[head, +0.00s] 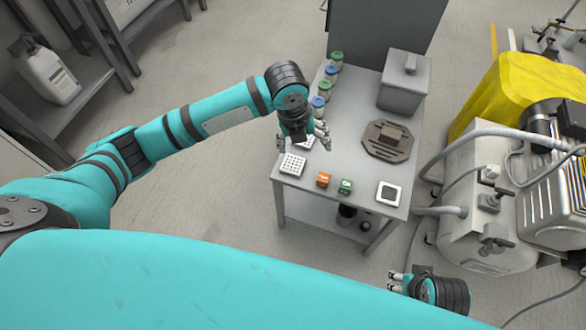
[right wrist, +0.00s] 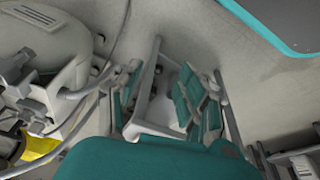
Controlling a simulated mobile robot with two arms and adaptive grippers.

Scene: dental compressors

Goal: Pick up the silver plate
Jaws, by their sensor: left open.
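No plate is plainly marked as the silver one. My left gripper (head: 304,143) is open above the table's left side, just behind the perforated plate. Another pale piece shows partly beneath it. My right gripper (head: 398,282) is open, low in front of the table and away from both plates. Its spread fingers also show in the right wrist view (right wrist: 165,100), with no object visibly held.
A compressor (head: 470,200) stands close on the right. A shelf (head: 75,95) stands at left.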

